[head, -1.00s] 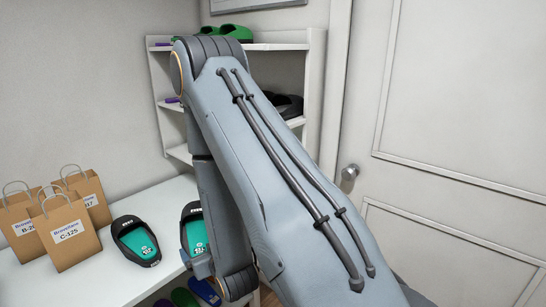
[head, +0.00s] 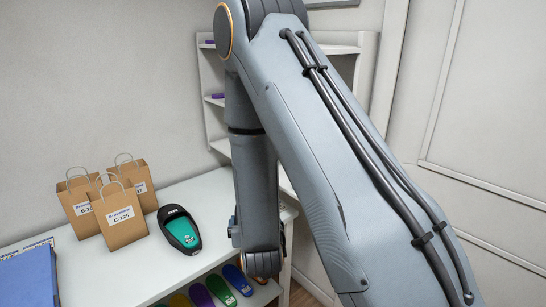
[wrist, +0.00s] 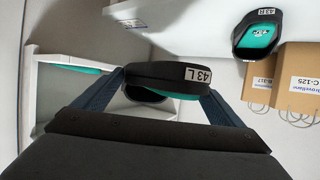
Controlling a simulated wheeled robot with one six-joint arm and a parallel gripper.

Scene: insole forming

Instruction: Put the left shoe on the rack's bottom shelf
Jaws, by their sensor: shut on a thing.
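My gripper (wrist: 164,84) is shut on the left shoe (wrist: 160,76), a black slide with a teal insole and a "43 L" label. The shoe sits between the two fingers in the wrist view. In the head view the shoe and fingers are hidden behind my arm. The rack (head: 212,122), white with several shelves, stands at the back behind my arm. Its bottom shelf is mostly hidden. The right shoe (head: 180,230), black with a teal insole, lies on the white table; it also shows in the wrist view (wrist: 256,36), labelled "43 R".
Paper bags (head: 120,213) stand on the table (head: 65,248) left of the right shoe. A blue folder (head: 28,277) lies at the left edge. Coloured insoles (head: 220,290) lie on a shelf under the tabletop. A white door (head: 480,120) is at the right.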

